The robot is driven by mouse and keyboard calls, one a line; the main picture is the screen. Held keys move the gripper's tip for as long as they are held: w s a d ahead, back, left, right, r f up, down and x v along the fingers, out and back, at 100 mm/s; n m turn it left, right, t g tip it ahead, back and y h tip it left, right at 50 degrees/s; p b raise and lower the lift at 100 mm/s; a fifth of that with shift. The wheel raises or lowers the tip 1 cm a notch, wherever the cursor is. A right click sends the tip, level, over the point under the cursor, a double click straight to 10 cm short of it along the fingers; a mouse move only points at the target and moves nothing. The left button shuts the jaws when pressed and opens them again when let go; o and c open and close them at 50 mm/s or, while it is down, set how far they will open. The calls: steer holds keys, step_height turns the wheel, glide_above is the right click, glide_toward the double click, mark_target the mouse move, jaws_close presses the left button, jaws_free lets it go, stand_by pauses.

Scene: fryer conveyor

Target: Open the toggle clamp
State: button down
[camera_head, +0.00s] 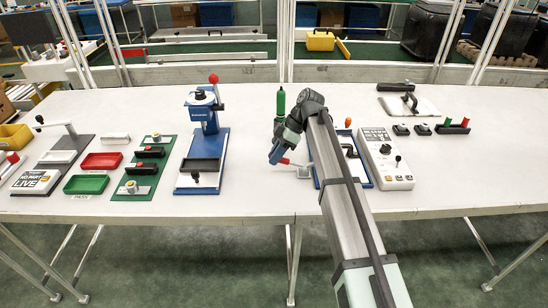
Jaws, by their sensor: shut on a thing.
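A red handle (286,161) with a pale metal link (303,171) shows at the left side of a blue base plate (361,181). It looks like the toggle clamp's lever, lying low toward the left. My gripper (279,157) reaches down at its outer end and is shut on the red handle. The fingers hide part of the handle. My arm covers the middle of the blue plate, so most of the clamp's body is hidden. A black handle (350,150) and an orange tip (348,122) show at the plate's right side.
A control box (385,160) stands close to the right of the plate. A green bottle (281,101) stands behind my gripper. A blue press (205,125) stands to the left, with bare white table (250,190) between. Trays and other fixtures fill the far left.

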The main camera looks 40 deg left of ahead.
steer(key=r+g+y, duration=0.1)
steer(key=w+d+r+g+y, duration=0.2)
steer(key=shift+w+d+r+n+g+y, duration=0.4)
steer(key=shift+w+d+r+g+y, duration=0.35)
steer(key=shift+g, duration=0.35)
steer(key=shift+w+d+r+n+g+y, duration=0.15)
steer(key=shift+w+d+g+y, duration=0.3)
steer(key=shift+g+y, duration=0.15)
steer(key=shift+w+d+r+n+g+y, duration=0.15)
steer(key=shift+w+d+g+y, duration=0.3)
steer(key=shift+g, duration=0.25)
steer(key=c, duration=1)
jaws_free()
steer(key=v, duration=1.1)
steer(key=shift+w+d, duration=0.2)
steer(key=shift+w, duration=0.15)
